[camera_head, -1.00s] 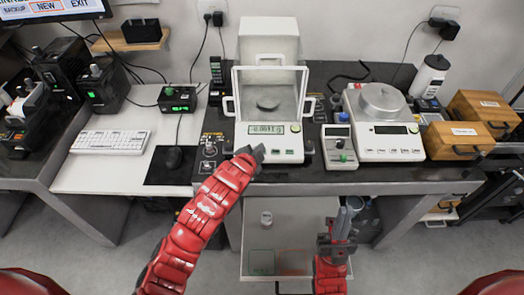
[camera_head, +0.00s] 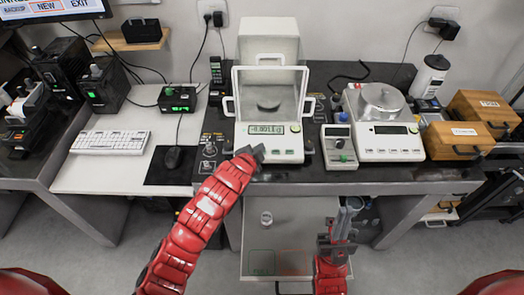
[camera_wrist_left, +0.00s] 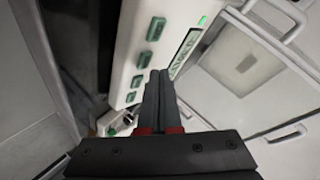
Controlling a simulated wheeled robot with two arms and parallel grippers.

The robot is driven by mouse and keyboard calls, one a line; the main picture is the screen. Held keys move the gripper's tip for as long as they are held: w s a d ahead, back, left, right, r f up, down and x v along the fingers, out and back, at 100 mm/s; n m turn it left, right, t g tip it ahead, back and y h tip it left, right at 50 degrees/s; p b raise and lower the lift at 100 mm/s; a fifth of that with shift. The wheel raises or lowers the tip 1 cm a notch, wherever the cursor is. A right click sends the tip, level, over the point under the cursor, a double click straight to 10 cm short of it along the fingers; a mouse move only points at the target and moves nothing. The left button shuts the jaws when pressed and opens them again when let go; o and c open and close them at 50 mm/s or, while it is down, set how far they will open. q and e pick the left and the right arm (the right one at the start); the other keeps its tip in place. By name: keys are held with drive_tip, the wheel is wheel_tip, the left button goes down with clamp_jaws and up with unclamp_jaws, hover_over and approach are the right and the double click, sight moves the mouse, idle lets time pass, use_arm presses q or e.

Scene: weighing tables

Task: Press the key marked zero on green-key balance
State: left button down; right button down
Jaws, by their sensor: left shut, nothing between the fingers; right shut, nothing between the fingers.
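The green-key balance (camera_head: 283,143) stands on the dark middle table. It is white, with a glass weighing chamber (camera_head: 268,88) and a lit display (camera_head: 266,129). In the left wrist view several green keys (camera_wrist_left: 144,60) run along its front panel; I cannot read their markings. My left gripper (camera_head: 254,153) is shut and empty at the left end of the balance's front. In the left wrist view its closed fingertips (camera_wrist_left: 160,78) are close beside the keys; I cannot tell whether they touch. My right gripper (camera_head: 346,217) is shut and empty, low in front of the table.
A second balance (camera_head: 386,142) with a round pan stands to the right, with a small device (camera_head: 340,147) between the two. Wooden boxes (camera_head: 460,140) are further right. A keyboard (camera_head: 111,141) and mouse (camera_head: 173,157) lie on the left table.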

use_arm(q)
drive_tip(key=shift+f, duration=0.1)
drive_tip(key=shift+w+f+b, duration=0.1)
drive_tip(key=shift+f+b, duration=0.2)
drive_tip(key=shift+b, duration=0.05)
drive_tip(key=shift+w+f+b, duration=0.1)
drive_tip(key=shift+f+b, duration=0.2)
drive_tip(key=shift+f, duration=0.1)
idle(0.6)
drive_tip(key=shift+r, duration=0.1)
drive_tip(key=shift+s+r+p, duration=0.25)
drive_tip(key=shift+r+p, duration=0.15)
drive_tip(key=shift+r, duration=0.3)
drive_tip(key=r+p, duration=0.1)
drive_tip(key=r, duration=0.1)
drive_tip(key=s+r+p, duration=0.1)
drive_tip(key=r, duration=0.1)
drive_tip(key=shift+s+r+p, duration=0.2)
drive_tip(key=shift+r+p, duration=0.15)
drive_tip(key=shift+r, duration=0.05)
